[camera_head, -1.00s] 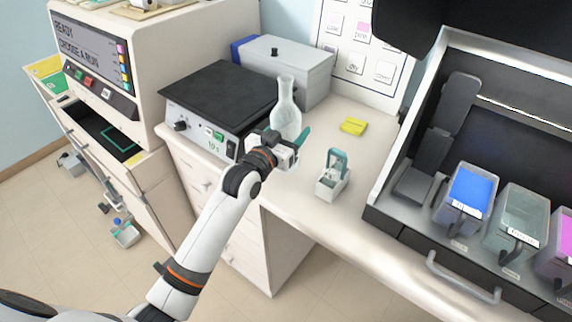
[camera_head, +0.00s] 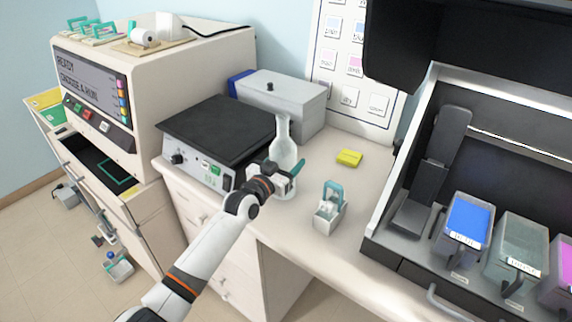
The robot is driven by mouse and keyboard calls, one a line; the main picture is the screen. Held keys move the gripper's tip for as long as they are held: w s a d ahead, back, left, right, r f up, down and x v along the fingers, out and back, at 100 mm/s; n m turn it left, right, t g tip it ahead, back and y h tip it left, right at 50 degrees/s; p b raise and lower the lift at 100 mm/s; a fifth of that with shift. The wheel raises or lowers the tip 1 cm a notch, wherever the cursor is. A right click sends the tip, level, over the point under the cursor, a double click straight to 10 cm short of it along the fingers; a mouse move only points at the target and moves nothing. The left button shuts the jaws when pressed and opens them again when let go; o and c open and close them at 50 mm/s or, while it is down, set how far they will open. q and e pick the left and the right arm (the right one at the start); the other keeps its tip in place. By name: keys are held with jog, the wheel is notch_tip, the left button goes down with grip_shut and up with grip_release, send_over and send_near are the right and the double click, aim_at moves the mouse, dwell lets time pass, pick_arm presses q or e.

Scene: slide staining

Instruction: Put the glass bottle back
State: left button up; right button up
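The clear glass bottle (camera_head: 284,153), with a long neck and rounded body, is upright on or just above the counter, beside the hotplate's front right corner. My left gripper (camera_head: 291,176) is at the lower part of the bottle, with a teal finger along its right side. The gripper body hides the bottle's base and the other finger, so I cannot tell whether it is shut on the glass. A pale round piece (camera_head: 286,193) shows just below the gripper. My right gripper is not in view.
The black-topped hotplate (camera_head: 217,128) and a grey lidded box (camera_head: 284,100) are left of and behind the bottle. A small white holder with a teal handle (camera_head: 330,213) and a yellow pad (camera_head: 349,158) are to the right. Staining jars, including a blue one (camera_head: 466,226), stand farther right.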

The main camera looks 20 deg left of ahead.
pick_arm(q)
jog(key=shift+a+f, duration=0.1)
jog(key=shift+f, duration=0.3)
jog(key=shift+f, duration=0.1)
jog(key=o, duration=1.5)
jog(key=shift+f, duration=0.1)
jog(key=b+v, duration=0.1)
jog(key=v, duration=1.1)
